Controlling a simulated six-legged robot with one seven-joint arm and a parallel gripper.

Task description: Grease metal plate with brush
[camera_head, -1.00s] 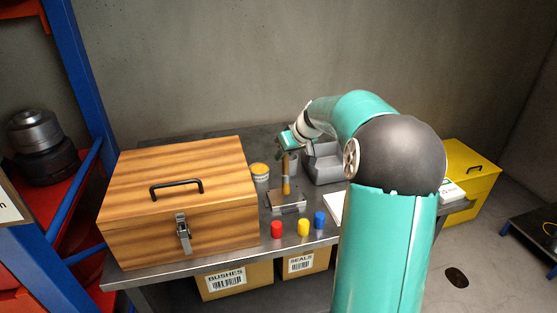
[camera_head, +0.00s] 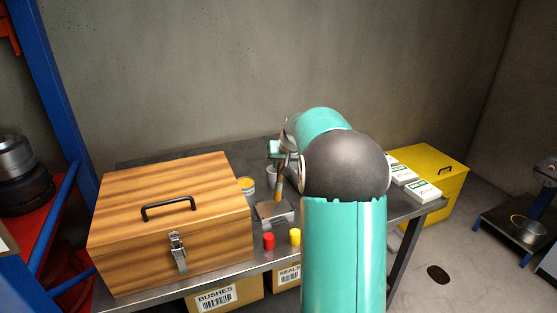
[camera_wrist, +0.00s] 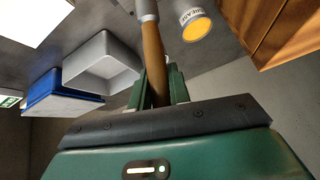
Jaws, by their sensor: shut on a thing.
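The brush has a brown wooden handle (camera_head: 280,183) and stands nearly upright in my gripper (camera_head: 278,158). Its lower end is over the back part of the metal plate (camera_head: 272,212); I cannot tell whether it touches. The plate is a small flat grey piece near the table's front. The grease can (camera_head: 246,186), with a yellow top, stands left of the brush. In the wrist view, my gripper (camera_wrist: 157,88) is shut on the brush handle (camera_wrist: 153,45). The grease can (camera_wrist: 196,24) shows there beside it. The bristles are hidden in that view.
A large wooden box (camera_head: 170,225) fills the table's left side. A red cap (camera_head: 268,241) and a yellow cap (camera_head: 295,236) stand in front of the plate. A grey bin (camera_wrist: 103,62) shows in the wrist view. White boxes (camera_head: 422,190) lie at the right end.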

